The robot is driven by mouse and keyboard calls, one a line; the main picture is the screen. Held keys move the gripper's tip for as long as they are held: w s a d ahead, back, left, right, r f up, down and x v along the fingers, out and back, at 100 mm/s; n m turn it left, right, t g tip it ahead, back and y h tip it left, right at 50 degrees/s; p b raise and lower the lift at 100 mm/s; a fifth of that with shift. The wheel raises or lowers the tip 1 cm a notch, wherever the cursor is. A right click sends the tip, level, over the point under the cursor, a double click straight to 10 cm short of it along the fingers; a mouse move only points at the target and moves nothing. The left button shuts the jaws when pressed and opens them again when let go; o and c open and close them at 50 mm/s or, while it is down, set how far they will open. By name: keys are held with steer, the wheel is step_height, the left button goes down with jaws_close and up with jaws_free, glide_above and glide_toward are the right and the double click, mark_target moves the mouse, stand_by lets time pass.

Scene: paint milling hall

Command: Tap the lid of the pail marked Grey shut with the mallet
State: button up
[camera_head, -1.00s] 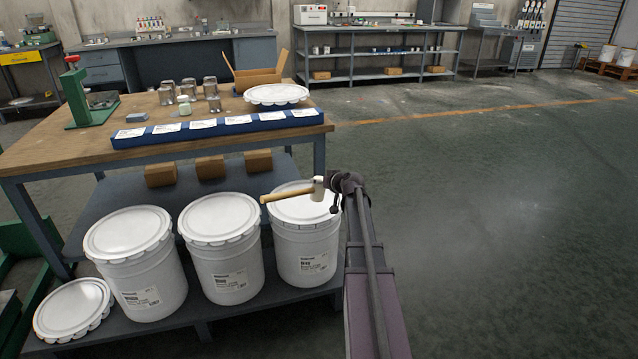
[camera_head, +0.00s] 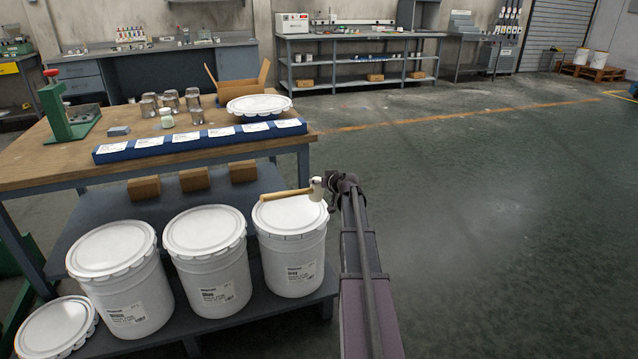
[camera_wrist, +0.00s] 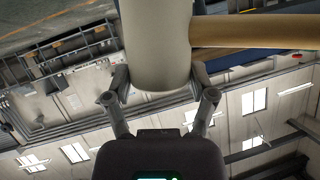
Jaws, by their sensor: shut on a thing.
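Three white pails with lids stand in a row on the lower shelf: a left pail (camera_head: 135,290), a middle pail (camera_head: 213,270) and a right pail (camera_head: 293,255). My gripper (camera_head: 335,184) is shut on the mallet, at the right rim of the right pail's lid (camera_head: 288,214). The mallet (camera_head: 290,194) has a pale head and a wooden handle pointing left over that lid. In the wrist view the mallet head (camera_wrist: 155,45) sits between my fingers (camera_wrist: 160,98).
A loose white lid (camera_head: 57,326) lies at the shelf's left end. On the table (camera_head: 60,160) are another lid (camera_head: 259,105), a blue rack of labelled cards (camera_head: 200,142), metal cups, a green press (camera_head: 66,112) and an open carton. The floor to the right is clear.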

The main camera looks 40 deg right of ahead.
mark_target(320, 200)
steer(key=shift+f+b, duration=1.5)
steer(key=shift+f, duration=0.1)
step_height(320, 200, down, 5)
steer(key=b, duration=0.5)
step_height(320, 200, up, 6)
steer(key=p, duration=0.6)
steer(key=shift+r, duration=0.25)
steer(key=shift+a, duration=0.1)
